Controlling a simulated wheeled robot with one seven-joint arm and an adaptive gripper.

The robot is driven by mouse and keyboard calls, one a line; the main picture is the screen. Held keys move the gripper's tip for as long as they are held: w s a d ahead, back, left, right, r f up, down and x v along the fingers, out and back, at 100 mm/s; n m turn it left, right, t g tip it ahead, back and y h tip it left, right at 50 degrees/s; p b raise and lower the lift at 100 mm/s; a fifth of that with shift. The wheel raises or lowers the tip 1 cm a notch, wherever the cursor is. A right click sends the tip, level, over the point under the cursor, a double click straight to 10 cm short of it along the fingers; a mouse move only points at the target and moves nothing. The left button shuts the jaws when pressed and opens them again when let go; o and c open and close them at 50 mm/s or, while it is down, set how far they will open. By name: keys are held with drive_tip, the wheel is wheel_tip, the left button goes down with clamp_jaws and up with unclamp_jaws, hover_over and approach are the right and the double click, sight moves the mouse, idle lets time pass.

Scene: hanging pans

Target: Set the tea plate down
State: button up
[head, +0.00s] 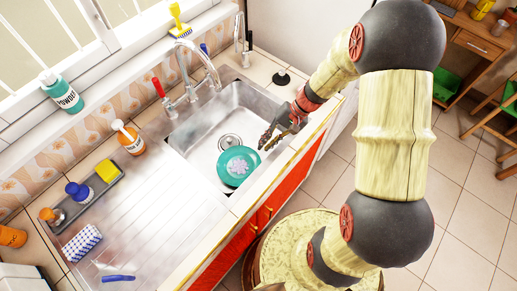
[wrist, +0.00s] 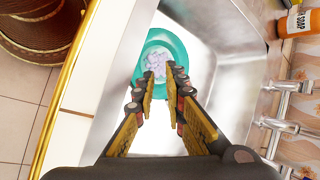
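The tea plate (head: 227,176) is teal with a pale flower-like pattern in its middle. It is in the metal sink (head: 190,129), near the drain, on the side towards the front edge. In the wrist view the plate (wrist: 181,46) lies beyond my fingertips, which cover part of it. My gripper (head: 269,141) is over the right part of the sink, up and right of the plate in the head view. In the wrist view my gripper (wrist: 161,74) shows a gap between its two fingers and nothing held between them. The plate appears apart from the fingers.
A faucet (head: 205,68) rises behind the sink. An orange soap bottle (head: 130,138) and a grey tray (head: 85,195) with a yellow sponge stand left of it. The ribbed drainboard (head: 150,215) is mostly clear.

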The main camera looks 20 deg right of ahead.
drive_tip(key=s+d+r+n+t+h, duration=0.1)
drive_tip(key=s+r, duration=0.3)
drive_tip(key=r, duration=0.6)
drive_tip(key=s+r+n+t+h, duration=0.2)
drive_tip(key=s+r, duration=0.3)
drive_tip(key=r, duration=0.5)
drive_tip(key=s+d+r+n+t+h, duration=0.1)
drive_tip(key=s+r+n+t+h, duration=0.1)
drive_tip(key=r, duration=0.8)
drive_tip(key=s+t+h, duration=0.1)
drive_tip(key=s+h, duration=0.1)
drive_tip(key=s, duration=0.1)
drive_tip(key=shift+s+d, duration=0.25)
drive_tip(key=shift+d, duration=0.1)
